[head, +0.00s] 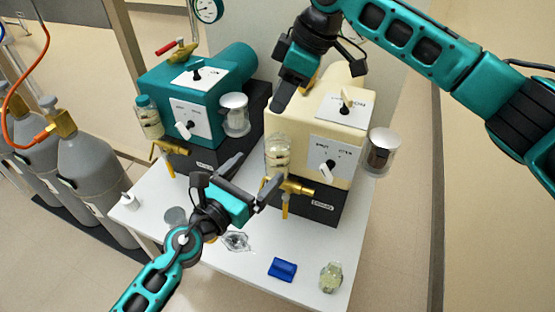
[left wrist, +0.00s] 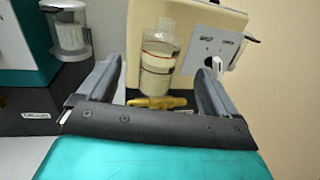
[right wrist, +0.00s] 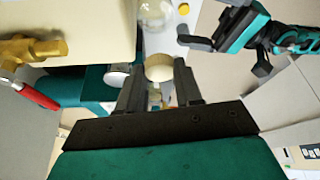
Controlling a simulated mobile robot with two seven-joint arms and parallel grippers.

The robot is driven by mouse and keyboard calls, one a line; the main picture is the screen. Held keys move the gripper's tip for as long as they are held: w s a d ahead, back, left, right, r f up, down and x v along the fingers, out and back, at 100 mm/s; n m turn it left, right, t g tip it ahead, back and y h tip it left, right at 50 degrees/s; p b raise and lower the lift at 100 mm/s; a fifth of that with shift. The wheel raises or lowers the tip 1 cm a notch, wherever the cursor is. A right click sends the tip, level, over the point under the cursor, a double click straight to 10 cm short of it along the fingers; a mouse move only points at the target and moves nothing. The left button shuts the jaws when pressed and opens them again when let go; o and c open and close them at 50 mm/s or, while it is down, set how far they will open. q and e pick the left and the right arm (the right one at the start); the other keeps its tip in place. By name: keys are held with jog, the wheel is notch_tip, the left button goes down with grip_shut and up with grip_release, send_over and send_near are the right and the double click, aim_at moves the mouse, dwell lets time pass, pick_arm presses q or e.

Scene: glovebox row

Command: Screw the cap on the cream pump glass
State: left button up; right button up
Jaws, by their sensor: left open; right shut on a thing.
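The cream pump (head: 300,125) stands on the white table with its glass (head: 278,158) on its front left side. The glass also shows in the left wrist view (left wrist: 158,62), upright, with red lines and no cap on its neck. My right gripper (head: 280,104) is above the glass. In the right wrist view it is shut on a round cream-coloured cap (right wrist: 160,72) between its fingertips. In the head view the cap is hidden or too small to tell. My left gripper (head: 252,178) is open and empty, facing the glass from the front and apart from it.
A brass valve (head: 295,187) juts out below the glass. The teal pump (head: 190,95) stands to the left. A blue block (head: 282,269), a small bottle (head: 331,277) and a clear crumpled item (head: 236,240) lie at the table's front. Gas cylinders (head: 85,160) stand at left.

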pick_arm(q)
jog(key=x, duration=0.6)
jog(key=shift+w+d, duration=0.25)
jog(key=shift+w, duration=0.05)
jog(key=c, duration=1.6)
jog(key=shift+o, duration=0.2)
pick_arm(e)
send_over(283, 136)
jog(key=shift+f, duration=2.5)
jog(key=shift+f, duration=0.9)
pick_arm(q)
jog(key=shift+a, duration=0.1)
pick_arm(e)
jog(key=shift+f, duration=0.1)
jog(key=shift+f, duration=0.2)
